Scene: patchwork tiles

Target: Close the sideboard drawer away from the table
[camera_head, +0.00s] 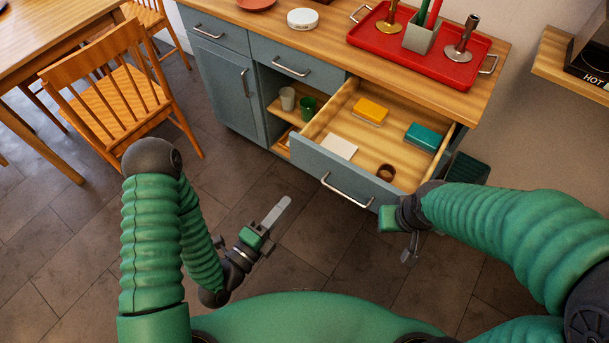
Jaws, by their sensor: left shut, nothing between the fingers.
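The sideboard (225,80) has a wooden top and blue-grey fronts. Its right drawer (312,165), on the side away from the table (50,45), is pulled well out. A metal bar handle (347,190) is on its front. Inside lie a yellow block, a teal block, a white card and a brown ring. My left gripper (286,204) is shut and empty, low to the left of the drawer front and apart from it. My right gripper (410,246) is beside the drawer's right front corner; its fingers are partly hidden, so I cannot tell their opening or any contact.
A wooden chair (110,90) stands left of the sideboard. A red tray (420,55) with a utensil holder and metal objects sits on top. The left drawer (215,30) and middle drawer (296,65) are shut. An open shelf holds cups. Tiled floor before the sideboard is clear.

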